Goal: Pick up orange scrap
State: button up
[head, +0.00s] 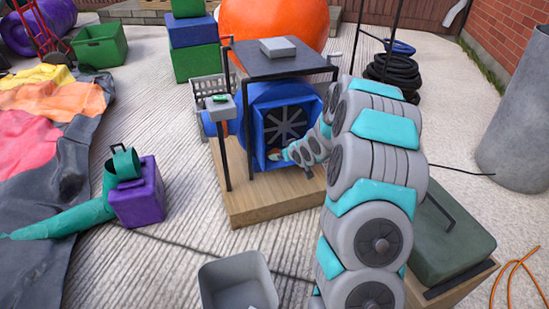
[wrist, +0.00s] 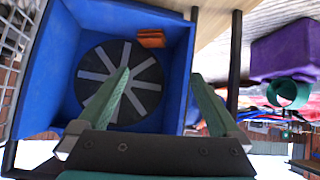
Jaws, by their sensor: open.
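The orange scrap (wrist: 151,38) is a small flat-sided piece inside the blue square housing (wrist: 62,60) of the blower, near the housing's wall at the top of the wrist view. It lies just beside the round dark fan grille (wrist: 92,86). A small orange bit of it shows at the gripper's end in the head view (head: 274,154). My gripper (wrist: 161,75) is open and empty, its two green fingers spread wide. One finger overlaps the grille in the picture; the other is at the housing's right wall. The scrap appears beyond the fingertips, between their lines.
The blower stands on a wooden base (head: 245,208) under a dark table frame (head: 275,64) whose posts flank the opening. A grey bin (head: 238,283) is in front. A purple box (head: 138,195) stands at left. A green case (head: 447,232) is at right.

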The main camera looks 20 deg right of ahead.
jog(key=shift+w+d+f+t+y+b, duration=0.35)
jog(key=shift+w+f+t, duration=0.25)
jog(key=shift+w+f, duration=1.35)
jog(key=shift+w+d+f+t+y+b, duration=0.2)
jog(key=shift+w+f+t+y+b, duration=0.3)
jog(key=shift+w+f, duration=1.4)
jog(key=shift+w+d+f+t+y+b, duration=0.25)
jog(key=shift+w+f+t, duration=0.45)
jog(key=shift+w+f, duration=1.25)
jog(key=shift+c, duration=0.4)
jog(key=c, duration=1.1)
jog(key=shift+c, duration=0.2)
jog(key=shift+r, duration=0.15)
